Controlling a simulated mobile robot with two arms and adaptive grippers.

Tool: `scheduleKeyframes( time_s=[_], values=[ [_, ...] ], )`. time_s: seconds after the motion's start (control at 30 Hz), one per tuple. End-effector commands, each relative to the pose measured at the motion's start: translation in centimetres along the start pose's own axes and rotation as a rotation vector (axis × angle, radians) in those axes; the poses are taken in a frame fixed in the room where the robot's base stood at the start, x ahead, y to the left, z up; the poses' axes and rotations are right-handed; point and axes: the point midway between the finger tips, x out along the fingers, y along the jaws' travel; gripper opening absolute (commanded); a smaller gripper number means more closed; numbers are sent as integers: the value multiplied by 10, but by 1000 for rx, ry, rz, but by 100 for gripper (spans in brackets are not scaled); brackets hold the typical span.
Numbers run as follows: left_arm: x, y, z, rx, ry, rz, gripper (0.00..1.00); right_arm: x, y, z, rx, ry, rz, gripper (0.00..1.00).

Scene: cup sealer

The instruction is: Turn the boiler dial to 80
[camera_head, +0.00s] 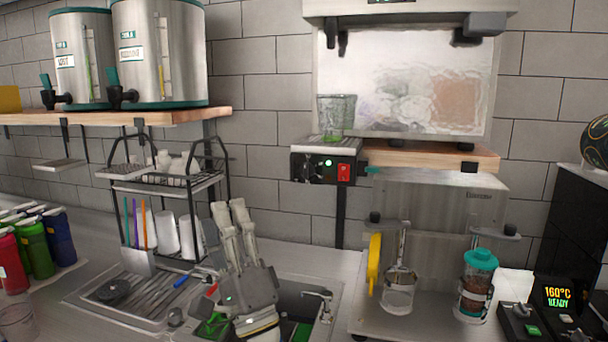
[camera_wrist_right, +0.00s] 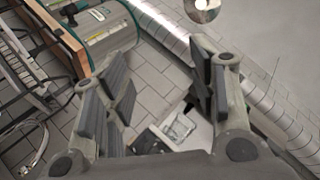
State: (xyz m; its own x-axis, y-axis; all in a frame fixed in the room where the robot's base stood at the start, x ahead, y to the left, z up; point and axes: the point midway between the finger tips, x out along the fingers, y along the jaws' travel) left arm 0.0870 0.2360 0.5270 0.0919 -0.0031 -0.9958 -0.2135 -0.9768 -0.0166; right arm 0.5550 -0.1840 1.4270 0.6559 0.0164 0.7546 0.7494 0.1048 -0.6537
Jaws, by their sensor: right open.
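A small black-fronted unit (camera_head: 322,168) sits on the wall shelf in the head view, with a small round dial (camera_head: 328,162) and a red switch (camera_head: 344,172) on its front. I take this as the boiler; the dial's reading is too small to make out. A clear glass (camera_head: 336,116) stands on it. My right gripper (camera_head: 229,212) is open and empty, fingers pointing up, below and left of the unit. In the right wrist view my right gripper (camera_wrist_right: 162,88) shows widely parted fingers, with the unit (camera_wrist_right: 172,132) partly visible low between them. My left gripper is out of view.
A black wire rack (camera_head: 180,180) with cups stands left of my right gripper, under a wooden shelf with steel dispensers (camera_head: 160,50). A sink and drain tray (camera_head: 120,295) lie below. A sealer reading 160°C READY (camera_head: 560,302) is at right.

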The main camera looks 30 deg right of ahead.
Motion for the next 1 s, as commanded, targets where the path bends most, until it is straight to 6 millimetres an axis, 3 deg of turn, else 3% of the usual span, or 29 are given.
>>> scheduleKeyframes(
  time_s=[0.03, 0.2, 0.4, 0.53, 0.7, 0.87, 1.0],
  values=[
    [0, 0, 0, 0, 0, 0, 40, 17, -10, -19, 84, 89, -44, 53],
    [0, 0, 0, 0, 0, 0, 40, 49, -22, -87, 375, 409, -135, 53],
    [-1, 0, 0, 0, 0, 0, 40, 64, -4, -146, 684, 782, -158, 53],
    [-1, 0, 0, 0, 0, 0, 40, 63, 12, -162, 825, 987, -131, 53],
    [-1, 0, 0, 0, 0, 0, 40, 58, 26, -168, 917, 1150, -91, 53],
    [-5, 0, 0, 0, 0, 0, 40, 59, 31, -172, 934, 1194, -78, 53],
    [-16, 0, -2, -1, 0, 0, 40, 68, 36, -188, 929, 1195, -79, 53]
  ],
)
